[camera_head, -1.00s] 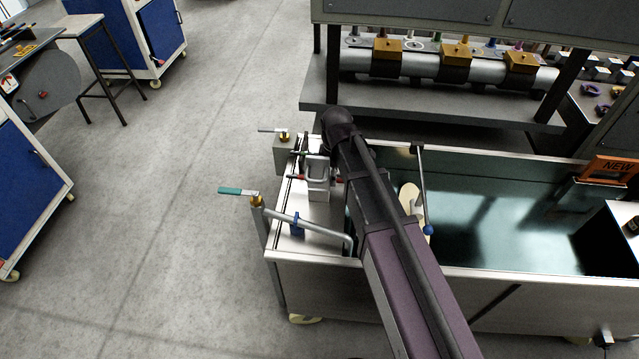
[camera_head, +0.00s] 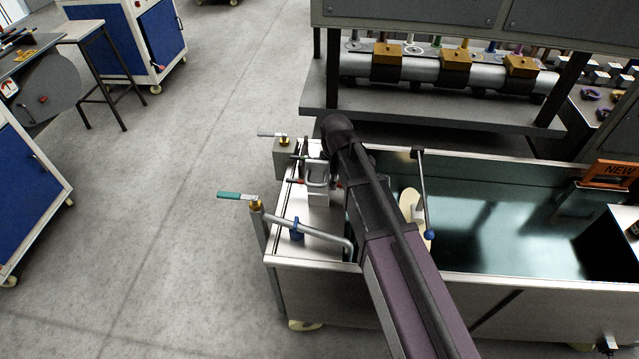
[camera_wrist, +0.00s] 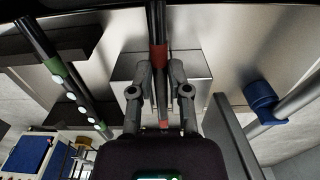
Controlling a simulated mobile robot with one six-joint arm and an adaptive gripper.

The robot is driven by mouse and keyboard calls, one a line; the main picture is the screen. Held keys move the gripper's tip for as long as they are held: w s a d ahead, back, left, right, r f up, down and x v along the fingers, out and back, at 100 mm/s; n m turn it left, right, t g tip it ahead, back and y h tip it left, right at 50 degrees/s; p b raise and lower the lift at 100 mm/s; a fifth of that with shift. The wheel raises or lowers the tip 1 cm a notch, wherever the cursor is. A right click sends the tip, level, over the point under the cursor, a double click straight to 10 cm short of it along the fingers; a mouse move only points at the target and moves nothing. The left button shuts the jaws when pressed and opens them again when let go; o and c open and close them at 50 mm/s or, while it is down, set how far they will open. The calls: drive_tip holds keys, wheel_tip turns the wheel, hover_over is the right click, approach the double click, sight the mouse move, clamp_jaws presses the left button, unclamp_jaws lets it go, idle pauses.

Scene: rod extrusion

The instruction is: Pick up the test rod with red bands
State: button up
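The test rod with red bands (camera_wrist: 158,55) is dark, with a red band level with my fingertips in the wrist view. Another red mark (camera_wrist: 164,124) shows lower, between the fingers. My gripper (camera_wrist: 160,69) has one finger on each side of this rod, very close to it. I cannot tell whether the fingers touch it. In the head view, a small red part of the rod (camera_head: 296,181) shows left of a pale block, and my arm hides much of the area. A dark rod with green bands (camera_wrist: 53,66) stands apart at the left in the wrist view.
A metal block (camera_wrist: 190,52) lies behind the fingers. A blue clamp (camera_wrist: 260,97) on a pipe is at the right in the wrist view. The water tank (camera_head: 500,215) is right of my arm. A valve with a green handle (camera_head: 238,196) sticks out left.

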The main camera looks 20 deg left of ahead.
drive_tip(key=shift+r, duration=0.15)
clamp_jaws()
wheel_tip(320, 180, up, 10)
drive_tip(key=p, duration=1)
idle(0.7)
wheel_tip(320, 180, up, 20)
drive_tip(key=p, duration=2)
drive_tip(key=shift+s, duration=0.15)
